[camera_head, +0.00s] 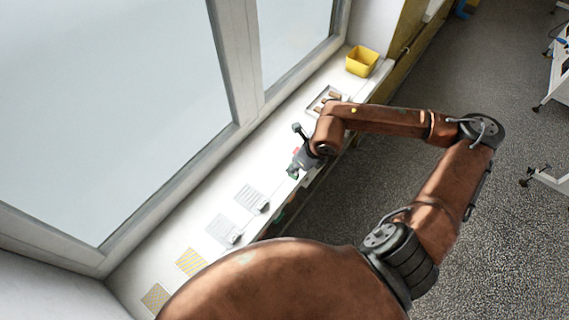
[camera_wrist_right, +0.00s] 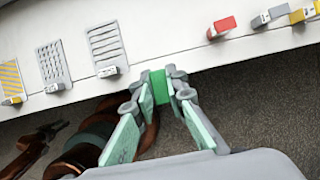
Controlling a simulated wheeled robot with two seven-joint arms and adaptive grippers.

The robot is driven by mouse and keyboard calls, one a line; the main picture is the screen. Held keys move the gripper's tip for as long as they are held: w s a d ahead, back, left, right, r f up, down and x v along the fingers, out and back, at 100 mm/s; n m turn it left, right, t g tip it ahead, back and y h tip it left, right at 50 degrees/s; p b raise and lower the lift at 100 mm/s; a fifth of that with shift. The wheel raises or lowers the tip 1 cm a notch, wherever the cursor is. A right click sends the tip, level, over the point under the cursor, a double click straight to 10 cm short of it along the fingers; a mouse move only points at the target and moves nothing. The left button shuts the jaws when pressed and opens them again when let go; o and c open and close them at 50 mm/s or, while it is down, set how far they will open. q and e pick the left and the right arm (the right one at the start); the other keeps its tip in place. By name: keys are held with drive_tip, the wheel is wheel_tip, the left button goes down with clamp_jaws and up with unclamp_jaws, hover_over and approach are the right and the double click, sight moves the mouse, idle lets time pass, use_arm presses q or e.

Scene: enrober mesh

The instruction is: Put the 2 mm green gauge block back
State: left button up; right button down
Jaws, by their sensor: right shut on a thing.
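The green gauge block (camera_wrist_right: 158,84) is held between the fingertips of my right gripper (camera_wrist_right: 163,90) in the right wrist view. Its far end shows near the front edge of the white sill (camera_wrist_right: 165,45); I cannot tell whether it touches. In the head view my right gripper (camera_head: 292,172) is over the sill's front edge, and the block is too small to make out clearly. A red block (camera_wrist_right: 221,27), a grey block (camera_wrist_right: 270,17) and a yellow block (camera_wrist_right: 302,14) stand in a row to the right. My left gripper is not in view.
Grey mesh cards (camera_wrist_right: 107,45) with small tags and yellow-striped cards (camera_head: 190,262) lie along the sill. A tray (camera_head: 311,108) with brown pieces and a yellow bin (camera_head: 361,62) are farther along. The sill between cards and red block is clear. A window borders the sill.

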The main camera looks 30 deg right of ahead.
drive_tip(key=w+f, duration=0.2)
drive_tip(key=f, duration=0.1)
drive_tip(key=w+d+f+p, duration=0.1)
drive_tip(key=w+f, duration=0.2)
drive_tip(key=f, duration=0.1)
drive_tip(key=w+f+p, duration=0.1)
drive_tip(key=w+f, duration=0.2)
drive_tip(key=shift+w+d+f, duration=0.2)
drive_tip(key=shift+d, duration=0.2)
drive_tip(key=shift+f, duration=0.1)
drive_tip(key=shift+f, duration=0.2)
drive_tip(key=c, duration=2)
unclamp_jaws()
drive_tip(key=shift+o, duration=0.3)
drive_tip(key=shift+r, duration=0.1)
